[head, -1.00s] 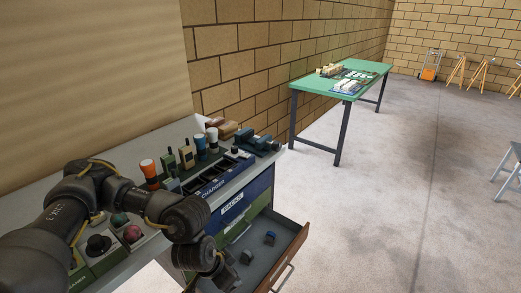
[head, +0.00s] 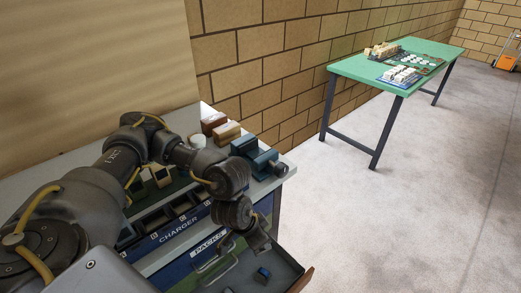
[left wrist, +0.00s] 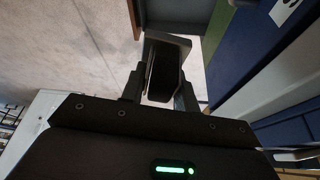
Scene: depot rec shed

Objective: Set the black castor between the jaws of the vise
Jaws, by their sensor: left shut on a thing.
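The castor (left wrist: 165,72) shows in the left wrist view as a black block in a grey frame, between the fingers of my left gripper (left wrist: 158,92). The gripper is shut on it. In the head view my left gripper (head: 258,243) is over the open drawer, in front of the bench and below its top; the castor is hard to make out there. The blue vise (head: 256,156) stands on the far right end of the bench top, above and beyond the gripper. Its jaw gap is not clear. My right gripper is out of view.
The open drawer (head: 285,260) holds a small blue item (head: 262,275). Brown blocks (head: 226,134) and a white round item (head: 197,141) sit left of the vise. My left arm covers much of the bench. A green table (head: 435,52) stands beyond clear floor.

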